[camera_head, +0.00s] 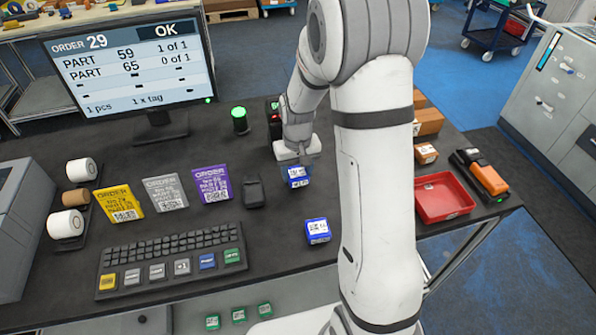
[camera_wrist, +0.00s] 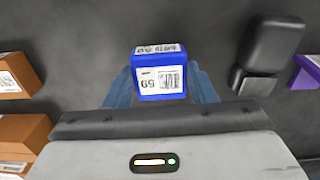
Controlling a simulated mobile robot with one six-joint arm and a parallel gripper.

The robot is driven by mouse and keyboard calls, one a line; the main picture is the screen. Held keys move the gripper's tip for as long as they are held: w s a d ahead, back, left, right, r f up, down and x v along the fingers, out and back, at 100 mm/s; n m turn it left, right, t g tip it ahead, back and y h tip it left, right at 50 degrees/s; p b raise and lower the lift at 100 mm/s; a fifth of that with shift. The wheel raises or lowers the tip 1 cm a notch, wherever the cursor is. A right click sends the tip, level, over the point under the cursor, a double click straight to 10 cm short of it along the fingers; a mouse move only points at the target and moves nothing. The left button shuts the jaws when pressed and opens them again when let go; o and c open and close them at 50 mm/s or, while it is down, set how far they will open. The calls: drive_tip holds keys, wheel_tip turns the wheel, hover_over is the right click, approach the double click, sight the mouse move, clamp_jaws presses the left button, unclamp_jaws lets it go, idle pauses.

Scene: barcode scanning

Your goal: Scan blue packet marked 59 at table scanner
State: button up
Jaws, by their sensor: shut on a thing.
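My gripper (camera_head: 299,165) is shut on a small blue packet (camera_head: 298,181) with a white label, over the middle of the table. In the wrist view the packet (camera_wrist: 160,86) sits between the two bluish fingers, and its label reads 59 upside down. Its height above the table is hard to judge. A black device with red and green parts (camera_head: 274,118), possibly the table scanner, stands behind my gripper, partly hidden by my arm. The monitor (camera_head: 125,68) reads ORDER 29, OK, PART 59 1 of 1, PART 65 0 of 1.
A second blue packet (camera_head: 317,231) lies nearer on the table. A black stand-like object (camera_head: 254,192) is left of my gripper. A keyboard (camera_head: 172,259) and yellow, grey and purple order cards are further left. A red tray (camera_head: 443,198) and cardboard boxes are right.

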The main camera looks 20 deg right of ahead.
drive_tip(key=s+r+p, duration=0.6)
drive_tip(key=s+r, duration=0.4)
drive_tip(key=s, duration=0.3)
